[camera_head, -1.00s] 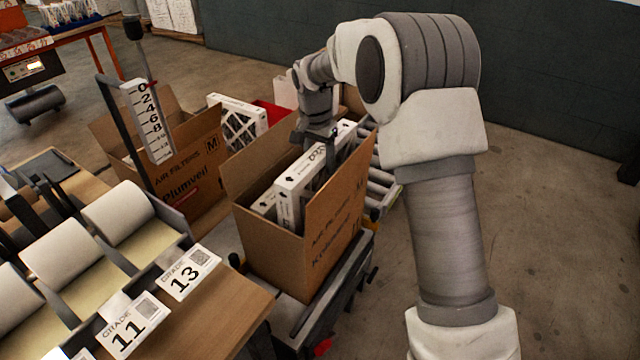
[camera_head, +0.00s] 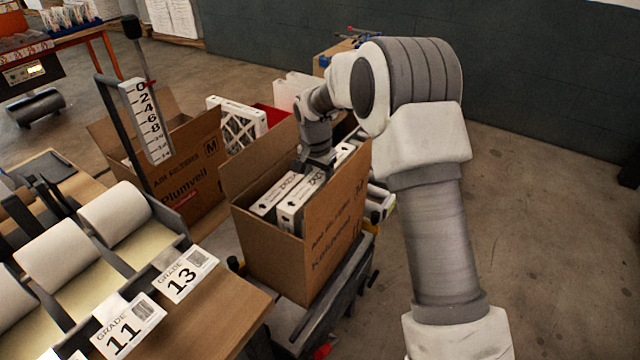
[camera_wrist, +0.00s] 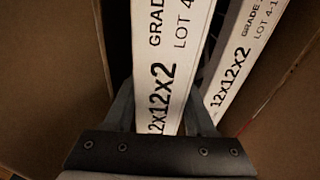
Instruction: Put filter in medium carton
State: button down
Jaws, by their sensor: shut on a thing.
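My gripper (camera_head: 315,168) reaches down into an open brown carton (camera_head: 275,255) lettered "Air Filters" on its side. It is shut on a white-edged filter (camera_head: 290,213), standing on edge mostly inside the carton. In the wrist view my gripper (camera_wrist: 162,112) has a finger on each side of this filter (camera_wrist: 183,50), whose edge reads "12x12x2" and "LOT 4". Another similar filter (camera_head: 268,203) stands beside it in the carton; it also shows in the wrist view (camera_wrist: 243,60). The filters' lower parts are hidden by the carton walls.
Another open carton (camera_head: 190,185), marked "M" and "Plumveil", stands to the left, with a height scale (camera_head: 150,120) before it. A filter with a pleated face (camera_head: 238,128) stands behind. Rolls (camera_head: 115,212) and grade cards (camera_head: 187,272) lie at front left. Floor at right is clear.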

jog(key=shift+f, duration=0.35)
jog(key=shift+c, duration=1.1)
grip_release()
jog(key=shift+r, duration=0.1)
